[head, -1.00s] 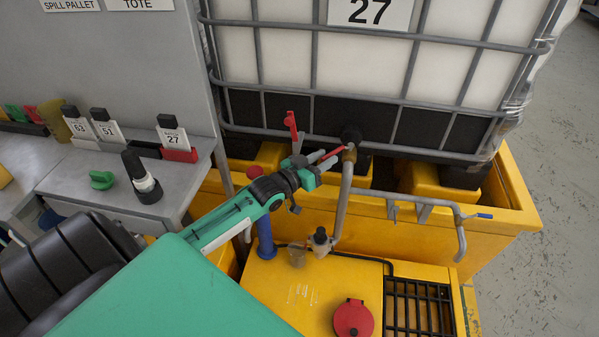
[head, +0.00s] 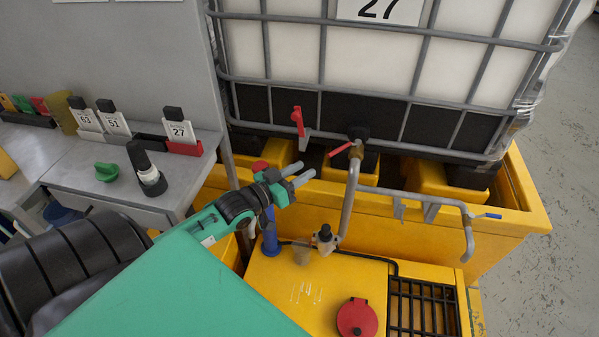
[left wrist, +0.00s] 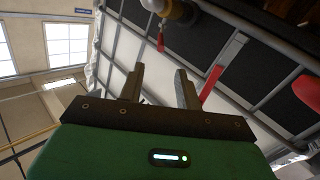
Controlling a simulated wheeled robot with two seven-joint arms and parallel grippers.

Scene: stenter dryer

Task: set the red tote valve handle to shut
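The red tote valve handle (head: 341,150) sits on the brass valve (head: 356,150) at the foot of the tote. In the head view it points left and slightly down, crosswise to the grey pipe that drops from the valve. The handle also shows in the left wrist view (left wrist: 161,41), beyond the fingertips. My left gripper (head: 307,170) is open and empty, left of and below the handle and apart from it. Its two spread fingers show in the left wrist view (left wrist: 160,70). My right gripper is in neither view.
A red upright piece (head: 298,121) stands at the cage, left of the valve. The grey pipe (head: 349,192) runs down in front of the yellow spill pallet (head: 420,230). A bench (head: 85,180) with numbered tags is at left. Grey floor lies open at right.

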